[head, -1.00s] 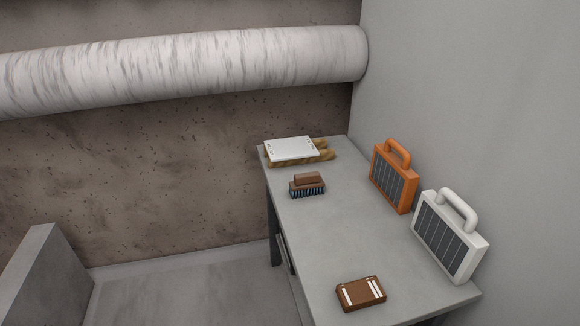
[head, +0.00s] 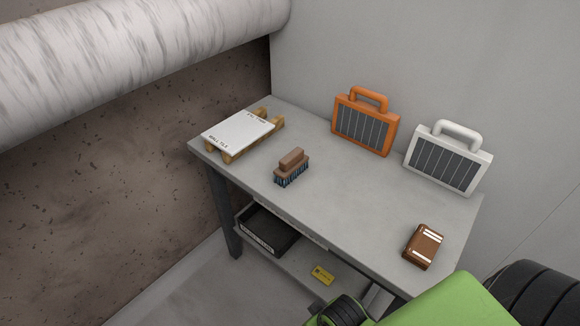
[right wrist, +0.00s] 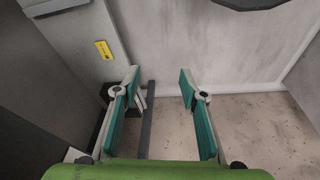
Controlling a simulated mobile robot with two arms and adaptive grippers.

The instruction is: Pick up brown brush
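The brown brush (head: 291,167) has a brown wooden back and handle and dark blue bristles. It stands bristles down on the grey stone-topped table (head: 345,200), left of the table's middle in the head view. My right gripper (right wrist: 161,82) shows in the right wrist view with its two teal-padded fingers spread wide and nothing between them. It points toward bare floor and wall, and the brush is not in that view. In the head view only green and black parts of my arm show at the lower right, well apart from the brush. My left gripper is not in view.
A small pallet with a white slab (head: 238,131) lies left of the brush. An orange panelled case (head: 364,124) and a white one (head: 447,160) stand along the back. A brown strapped block (head: 424,246) sits near the right end. A black bin (head: 266,232) is on the lower shelf.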

